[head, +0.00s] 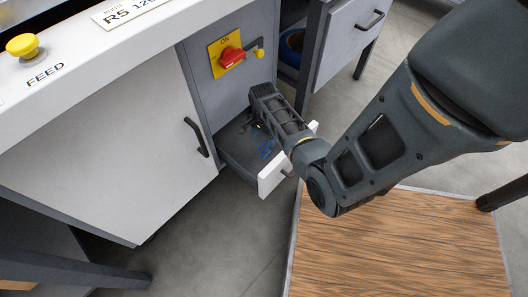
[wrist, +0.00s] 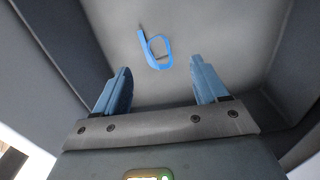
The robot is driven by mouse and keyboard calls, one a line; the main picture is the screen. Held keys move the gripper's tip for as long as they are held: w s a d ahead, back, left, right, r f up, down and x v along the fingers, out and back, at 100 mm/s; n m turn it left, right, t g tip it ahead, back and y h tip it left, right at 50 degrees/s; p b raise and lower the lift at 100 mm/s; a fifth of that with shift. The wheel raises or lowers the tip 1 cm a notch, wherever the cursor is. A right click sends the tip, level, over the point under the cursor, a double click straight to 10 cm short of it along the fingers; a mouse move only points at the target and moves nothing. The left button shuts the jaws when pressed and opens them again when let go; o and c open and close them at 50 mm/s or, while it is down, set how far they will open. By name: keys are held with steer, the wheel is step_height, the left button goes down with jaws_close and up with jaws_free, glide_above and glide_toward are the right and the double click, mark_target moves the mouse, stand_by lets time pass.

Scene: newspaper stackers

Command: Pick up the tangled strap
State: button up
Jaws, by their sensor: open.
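The tangled strap (wrist: 149,52) is a small bright blue band, bent into a loop with a loose end, lying on the grey floor of an open drawer. In the wrist view it lies beyond my fingertips, near the middle between them. My gripper (wrist: 160,66) is open and empty, its two blue fingers spread on either side below the strap. My fingers are hard to make out there.
The drawer has a white front (head: 272,178) and low walls around my gripper. A wooden board (head: 395,245) lies at the lower right; grey floor is clear at the lower middle.

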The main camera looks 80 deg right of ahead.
mark_target(264, 147)
steer(key=f+b, duration=0.2)
steer(key=f, duration=0.1)
steer(key=f+b, duration=0.2)
steer(key=f, duration=0.2)
steer(key=shift+s+a, duration=0.2)
steer(key=shift+r, duration=0.1)
steer(key=shift+c, duration=0.4)
steer(key=c, duration=0.9)
